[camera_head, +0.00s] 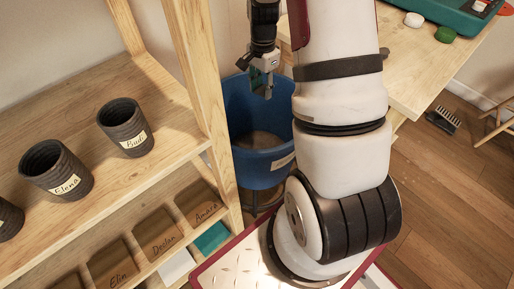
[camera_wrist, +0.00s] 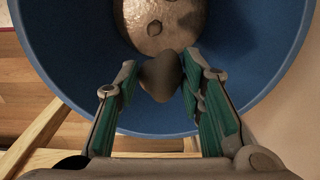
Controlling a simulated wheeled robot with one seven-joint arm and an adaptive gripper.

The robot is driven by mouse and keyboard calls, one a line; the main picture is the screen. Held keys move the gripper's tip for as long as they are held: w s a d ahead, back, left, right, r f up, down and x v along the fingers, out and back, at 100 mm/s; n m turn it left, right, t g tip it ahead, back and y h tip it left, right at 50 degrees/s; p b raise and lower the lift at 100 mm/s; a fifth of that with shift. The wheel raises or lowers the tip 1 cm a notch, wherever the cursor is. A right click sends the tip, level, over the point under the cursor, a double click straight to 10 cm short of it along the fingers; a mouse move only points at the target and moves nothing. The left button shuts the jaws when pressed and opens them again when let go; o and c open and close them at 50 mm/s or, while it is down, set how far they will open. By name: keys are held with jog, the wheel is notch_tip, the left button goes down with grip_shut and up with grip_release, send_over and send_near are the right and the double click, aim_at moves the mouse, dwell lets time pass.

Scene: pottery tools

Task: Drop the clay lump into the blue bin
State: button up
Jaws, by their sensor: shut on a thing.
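The clay lump (camera_wrist: 160,77) is a small grey-brown piece between my gripper's green-padded fingers (camera_wrist: 164,88) in the wrist view. My gripper is shut on it. In the head view my gripper (camera_head: 262,88) points down over the opening of the blue bin, and the lump cannot be made out there.
A wooden table (camera_head: 425,65) is at the right. A brush (camera_head: 443,119) lies on the floor.

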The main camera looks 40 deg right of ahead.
aim_at(262, 97)
jog(key=shift+f+b, duration=1.35)
jog(key=shift+f, duration=0.75)
jog(key=o, duration=1.2)
notch_tip(262, 97, up, 12)
jog(key=shift+r, duration=0.1)
